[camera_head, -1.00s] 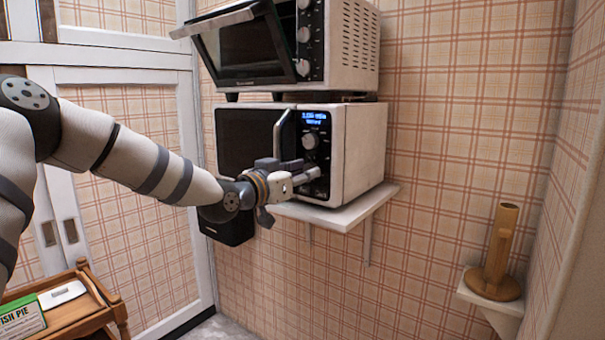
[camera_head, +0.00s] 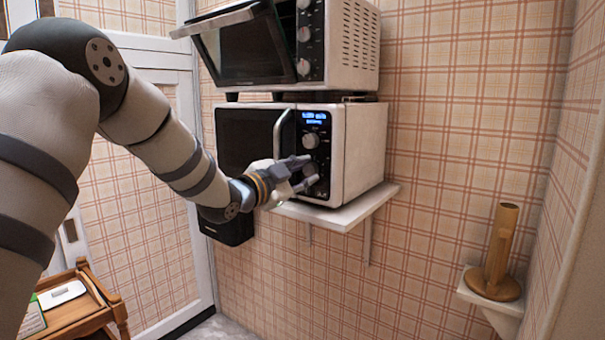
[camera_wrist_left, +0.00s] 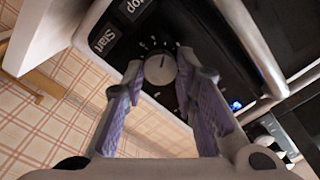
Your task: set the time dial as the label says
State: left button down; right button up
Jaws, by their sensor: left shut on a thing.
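The microwave (camera_head: 362,150) stands on a wall shelf, with a lit blue display (camera_head: 314,118) too small to read. An upper knob (camera_head: 311,140) sits under the display. The lower dial is mostly hidden behind my left gripper (camera_head: 306,176) in the head view. In the left wrist view this round grey dial (camera_wrist_left: 160,69) has tick marks around it and sits between the fingertips. My left gripper (camera_wrist_left: 158,78) is shut on it. A green-edged box (camera_head: 32,320), whose lettering is mostly hidden by my arm, lies on the wooden trolley (camera_head: 88,312). My right gripper is out of view.
A toaster oven (camera_head: 352,45) with its door ajar stands above the microwave. The microwave's door handle (camera_head: 280,132) is close to my left gripper. Start (camera_wrist_left: 103,41) and Stop (camera_wrist_left: 132,8) buttons are near the dial. A wooden holder (camera_head: 497,255) stands on a corner shelf.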

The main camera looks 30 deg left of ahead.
pick_arm(q)
jog(key=shift+r+m, duration=0.15)
jog(key=shift+m, duration=0.25)
jog(key=c, duration=1.3)
grip_release()
jog(key=s, duration=0.8)
jog(key=s+a, duration=0.1)
jog(key=s, duration=0.3)
